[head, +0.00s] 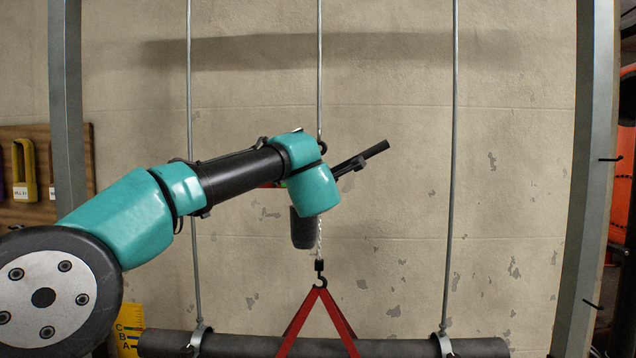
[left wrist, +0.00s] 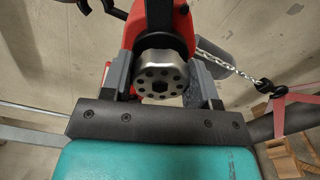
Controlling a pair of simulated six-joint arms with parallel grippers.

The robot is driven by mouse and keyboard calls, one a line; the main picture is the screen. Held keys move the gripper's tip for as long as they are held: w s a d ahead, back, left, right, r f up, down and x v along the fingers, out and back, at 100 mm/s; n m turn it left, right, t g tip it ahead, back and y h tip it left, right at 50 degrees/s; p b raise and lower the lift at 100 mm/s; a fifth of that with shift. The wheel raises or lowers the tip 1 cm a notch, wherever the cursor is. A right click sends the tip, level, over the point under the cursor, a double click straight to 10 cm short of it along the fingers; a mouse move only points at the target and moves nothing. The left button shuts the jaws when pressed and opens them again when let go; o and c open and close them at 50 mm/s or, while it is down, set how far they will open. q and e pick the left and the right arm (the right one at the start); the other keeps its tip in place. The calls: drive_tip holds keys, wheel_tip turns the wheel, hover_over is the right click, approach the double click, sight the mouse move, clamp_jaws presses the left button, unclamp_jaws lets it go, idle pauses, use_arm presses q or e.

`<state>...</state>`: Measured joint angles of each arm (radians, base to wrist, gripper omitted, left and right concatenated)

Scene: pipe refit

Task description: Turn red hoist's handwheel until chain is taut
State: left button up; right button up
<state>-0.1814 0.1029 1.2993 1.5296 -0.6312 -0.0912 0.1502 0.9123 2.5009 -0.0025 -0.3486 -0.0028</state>
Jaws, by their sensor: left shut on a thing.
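The red hoist (left wrist: 184,28) shows in the left wrist view; in the head view my wrist hides most of it. Its silver handwheel (left wrist: 160,78), a round face with several holes, sits between the fingers of my left gripper (left wrist: 163,72), which is shut on it. The fingers are hidden behind my wrist in the head view. The chain (head: 319,240) runs down from behind my wrist to a black hook (head: 320,282) at the top of a red sling (head: 338,318). The visible length looks straight; whether it is taut I cannot tell. My right gripper is not in view.
A dark pipe (head: 400,348) lies across the bottom, held by hanger rods with clamps (head: 446,340). A dark grey container (head: 303,230) hangs beside the chain. A black bar (head: 370,155) sticks out right of my wrist. A board with a yellow padlock (head: 31,190) is at left.

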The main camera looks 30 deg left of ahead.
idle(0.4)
use_arm(q)
drive_tip(key=o, duration=0.9)
drive_tip(key=shift+s, duration=0.1)
drive_tip(key=v, duration=1.7)
drive_tip(key=shift+s+f, duration=0.1)
drive_tip(key=shift+s, duration=0.05)
